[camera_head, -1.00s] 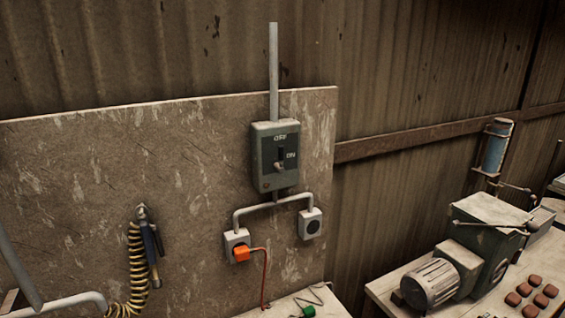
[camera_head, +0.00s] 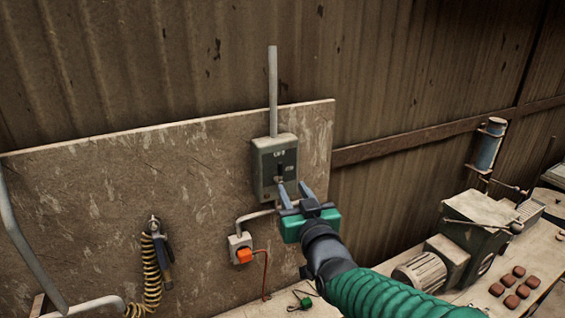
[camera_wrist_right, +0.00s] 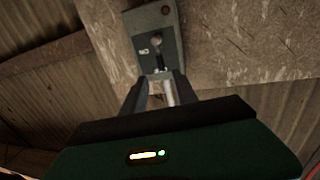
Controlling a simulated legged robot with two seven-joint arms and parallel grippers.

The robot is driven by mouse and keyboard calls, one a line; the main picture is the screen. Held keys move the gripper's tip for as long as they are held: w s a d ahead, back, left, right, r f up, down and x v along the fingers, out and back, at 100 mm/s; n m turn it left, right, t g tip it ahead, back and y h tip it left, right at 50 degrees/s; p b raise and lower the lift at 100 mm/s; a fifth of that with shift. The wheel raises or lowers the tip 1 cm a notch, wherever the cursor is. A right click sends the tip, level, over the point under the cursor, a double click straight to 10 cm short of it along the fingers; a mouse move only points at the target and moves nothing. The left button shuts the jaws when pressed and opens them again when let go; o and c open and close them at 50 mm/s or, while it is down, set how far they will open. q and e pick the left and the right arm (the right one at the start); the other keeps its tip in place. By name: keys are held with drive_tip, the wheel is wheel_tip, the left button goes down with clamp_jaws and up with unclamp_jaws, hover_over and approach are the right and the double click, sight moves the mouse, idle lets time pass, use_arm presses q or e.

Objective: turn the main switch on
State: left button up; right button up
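The main switch is a grey-green box (camera_head: 262,160) on the upright board, with a small dark lever (camera_head: 279,171) on its front. The wrist view shows the box (camera_wrist_right: 139,22) upside down, with the lever's round knob (camera_wrist_right: 156,41) and its dark slot ahead of my fingers. My right gripper (camera_head: 292,184) is just below and in front of the box, its two fingers apart and pointing at the lever. The wrist view shows the open fingers (camera_wrist_right: 160,78) with nothing held. I cannot tell whether a fingertip touches the lever. My left gripper is out of view.
A conduit (camera_head: 272,90) runs up from the box. A coiled yellow-black hose (camera_head: 152,280) hangs at left. A machine (camera_head: 482,228) and brown tiles (camera_head: 508,281) are on the bench (camera_head: 470,303) at right.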

sight(281, 170)
drive_tip(key=p+x, duration=0.4)
drive_tip(key=x, duration=0.5)
drive_tip(key=shift+w+a+r, duration=0.15)
drive_tip(key=shift+w+a, duration=0.15)
drive_tip(key=shift+w, duration=0.2)
clamp_jaws()
